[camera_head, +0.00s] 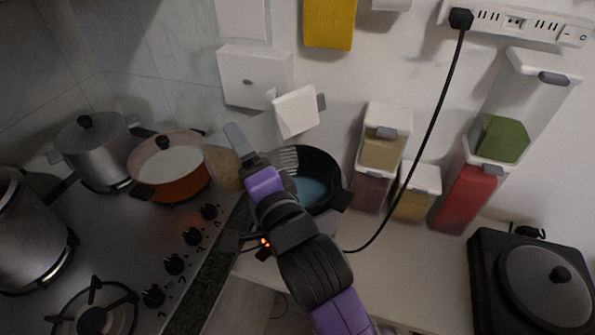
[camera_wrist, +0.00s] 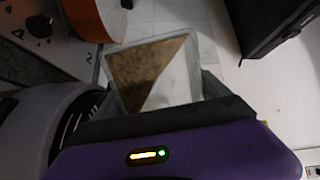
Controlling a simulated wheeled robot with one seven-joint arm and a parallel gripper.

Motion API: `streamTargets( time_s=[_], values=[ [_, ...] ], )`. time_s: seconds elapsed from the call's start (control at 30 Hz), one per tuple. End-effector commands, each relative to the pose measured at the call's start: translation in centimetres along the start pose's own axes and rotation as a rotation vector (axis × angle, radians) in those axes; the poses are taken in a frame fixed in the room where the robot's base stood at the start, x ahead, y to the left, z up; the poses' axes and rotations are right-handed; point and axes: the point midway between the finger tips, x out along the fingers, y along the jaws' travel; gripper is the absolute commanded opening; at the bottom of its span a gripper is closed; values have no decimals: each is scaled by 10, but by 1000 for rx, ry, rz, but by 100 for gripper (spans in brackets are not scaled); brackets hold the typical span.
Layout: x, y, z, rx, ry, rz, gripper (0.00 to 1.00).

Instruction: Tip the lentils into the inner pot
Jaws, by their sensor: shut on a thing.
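My gripper (camera_head: 262,152) is shut on a clear dispenser (camera_wrist: 182,82) holding brown lentils (camera_wrist: 147,70). In the wrist view the lentils fill a slanted wedge at the left, with the right part clear. In the head view brown lentils (camera_head: 223,168) show left of my fingers, and a white lid with a grey tab (camera_head: 297,112) shows to their upper right; the body between is hard to see. A dark pot with a bluish inside (camera_head: 312,190), which looks like the inner pot, stands on the counter just right of my gripper, partly hidden by my arm.
An orange pot (camera_head: 172,182) and steel pots (camera_head: 100,155) stand on the stove at left. Several filled dispensers (camera_head: 382,148) stand right of the dark pot. A black cable (camera_head: 432,125) hangs between. A black appliance (camera_head: 485,290) sits at lower right.

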Motion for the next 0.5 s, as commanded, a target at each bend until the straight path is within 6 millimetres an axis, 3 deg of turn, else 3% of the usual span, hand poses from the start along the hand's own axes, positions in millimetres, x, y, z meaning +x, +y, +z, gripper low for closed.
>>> streamTargets(
  time_s=[0.5],
  values=[
    [0, -1, -3, 69, 1, -8, 22]
  ],
)
